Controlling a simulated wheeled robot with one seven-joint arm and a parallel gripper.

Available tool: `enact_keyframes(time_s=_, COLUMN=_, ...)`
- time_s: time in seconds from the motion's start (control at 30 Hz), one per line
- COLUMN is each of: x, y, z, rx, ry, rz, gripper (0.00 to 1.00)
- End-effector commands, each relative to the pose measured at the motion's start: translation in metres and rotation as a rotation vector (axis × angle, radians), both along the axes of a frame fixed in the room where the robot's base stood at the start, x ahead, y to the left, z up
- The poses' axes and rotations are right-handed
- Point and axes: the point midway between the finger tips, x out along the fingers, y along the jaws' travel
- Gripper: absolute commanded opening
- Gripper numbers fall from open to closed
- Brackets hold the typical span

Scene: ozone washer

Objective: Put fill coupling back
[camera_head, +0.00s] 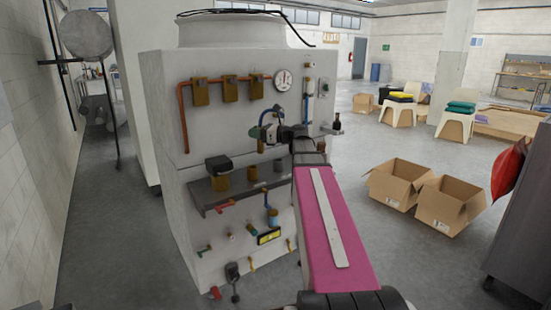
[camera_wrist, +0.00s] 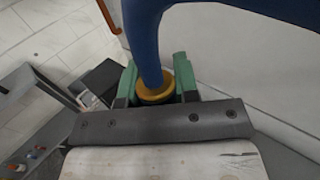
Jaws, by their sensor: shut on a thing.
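My gripper (camera_wrist: 156,84) shows in the wrist view with one green-padded finger on each side of a brass collar (camera_wrist: 154,92). It is shut on this piece, which I take to be the fill coupling. A thick blue hose (camera_wrist: 146,35) rises from the collar and bends right across the top of the view. In the head view my gripper (camera_head: 268,133) is in front of the upper white panel of the washer (camera_head: 158,110).
The panel carries a copper pipe (camera_head: 183,125) with brass valves, a round gauge (camera_head: 283,80) and a grey shelf (camera_head: 205,196) below. Several small valves sit lower down.

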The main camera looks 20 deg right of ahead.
Motion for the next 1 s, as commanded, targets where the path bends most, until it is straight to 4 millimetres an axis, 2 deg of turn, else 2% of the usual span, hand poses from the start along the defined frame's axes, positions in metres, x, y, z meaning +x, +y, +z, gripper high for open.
enact_keyframes(time_s=0.03, x=0.008, y=-0.012, z=-0.007, rx=0.002, ry=0.003, rz=-0.003, gripper=0.0)
enact_keyframes(time_s=0.2, x=0.02, y=-0.043, z=-0.027, rx=0.002, ry=0.002, rz=0.0, gripper=0.0)
enact_keyframes(time_s=0.43, x=0.034, y=-0.077, z=-0.049, rx=0.002, ry=0.001, rz=0.002, gripper=0.0)
enact_keyframes(time_s=0.53, x=0.036, y=-0.085, z=-0.054, rx=0.001, ry=-0.001, rz=0.001, gripper=0.0)
enact_keyframes(time_s=0.73, x=0.035, y=-0.086, z=-0.063, rx=0.001, ry=0.001, rz=0.003, gripper=0.0)
enact_keyframes(time_s=1.0, x=0.035, y=-0.086, z=-0.094, rx=0.002, ry=0.001, rz=0.003, gripper=0.0)
